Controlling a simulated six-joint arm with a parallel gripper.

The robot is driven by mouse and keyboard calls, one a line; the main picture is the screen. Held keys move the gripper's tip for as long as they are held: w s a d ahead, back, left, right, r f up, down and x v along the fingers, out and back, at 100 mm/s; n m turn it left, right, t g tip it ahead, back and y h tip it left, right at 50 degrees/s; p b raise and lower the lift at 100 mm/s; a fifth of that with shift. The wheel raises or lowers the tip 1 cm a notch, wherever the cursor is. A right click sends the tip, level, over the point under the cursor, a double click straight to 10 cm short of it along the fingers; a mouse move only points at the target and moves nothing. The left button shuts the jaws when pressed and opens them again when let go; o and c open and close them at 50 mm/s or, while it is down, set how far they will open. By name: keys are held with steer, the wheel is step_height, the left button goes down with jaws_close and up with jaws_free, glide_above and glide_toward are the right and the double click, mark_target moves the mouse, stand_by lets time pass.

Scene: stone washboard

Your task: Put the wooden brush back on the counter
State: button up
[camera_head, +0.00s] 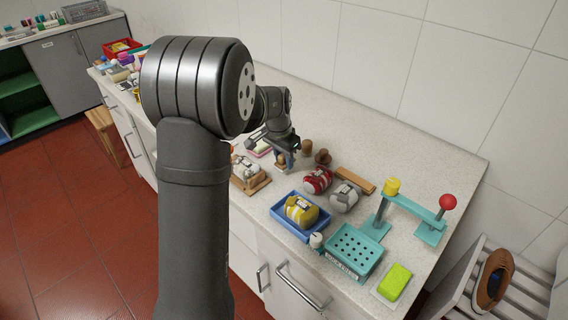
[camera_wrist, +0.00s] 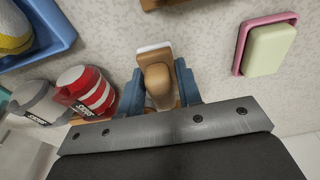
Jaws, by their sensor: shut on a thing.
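My gripper (camera_head: 284,158) is over the pale speckled counter (camera_head: 375,140), among the items in its middle part. In the wrist view my blue gripper fingers (camera_wrist: 161,90) are closed on the two sides of the wooden brush (camera_wrist: 158,82). The brush has a rounded brown wooden body and a white edge at its far end. In the head view only a small brown part of the brush (camera_head: 281,164) shows under my gripper. I cannot tell whether the brush touches the counter.
A pink dish (camera_wrist: 239,60) with pale soap is right of the brush in the wrist view. Red (camera_head: 317,181) and grey (camera_head: 345,197) bundles, a blue tray (camera_head: 280,217), brown cylinders (camera_head: 307,147) and a wooden stand (camera_head: 252,184) are nearby. A teal press (camera_head: 412,208) stands farther right. The back right counter is clear.

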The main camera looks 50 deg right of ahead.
mark_target(280, 157)
steer(key=shift+f, duration=1.05)
steer(key=shift+f, duration=0.2)
steer(key=o, duration=1)
steer(key=shift+r, duration=0.1)
steer(key=r, duration=0.4)
steer(key=a+r, duration=0.1)
steer(key=r, duration=0.7)
steer(key=shift+a, duration=0.4)
